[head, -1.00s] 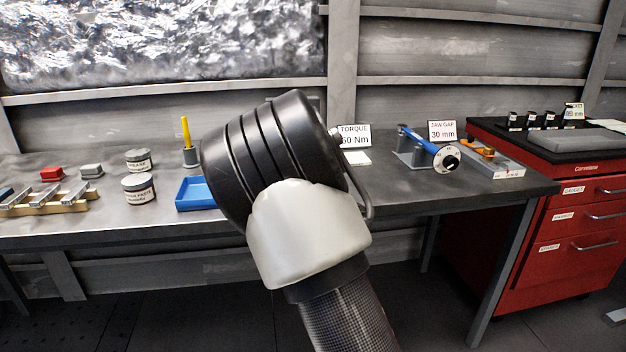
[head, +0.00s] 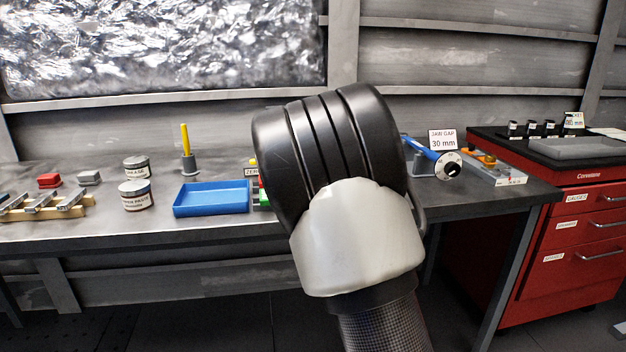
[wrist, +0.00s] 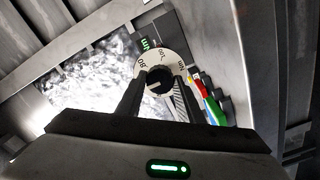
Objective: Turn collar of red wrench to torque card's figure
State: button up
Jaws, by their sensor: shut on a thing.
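In the wrist view, a pale round dial collar (wrist: 151,62) with dark numerals and a black centre faces the camera between my fingers. The numerals appear tilted; I can make out 80 and 50, but not a clear pointer setting. My gripper (wrist: 157,88) is shut on this collar, one finger at each side. The red wrench's body behind the dial cannot be told apart. In the head view my own arm hides the gripper, the red wrench and the torque card.
A blue wrench (head: 418,146) with a dial rests beside the JAW GAP 30 mm card (head: 442,139). A blue tray (head: 211,199), tins (head: 137,195) and a yellow-handled tool (head: 185,138) stand left. The red cabinet (head: 560,240) stands right.

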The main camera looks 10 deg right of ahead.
jog(key=o, duration=1.1)
jog(key=shift+c, duration=0.2)
jog(key=shift+s, duration=0.1)
jog(key=s, duration=1.7)
jog(key=shift+s, duration=0.1)
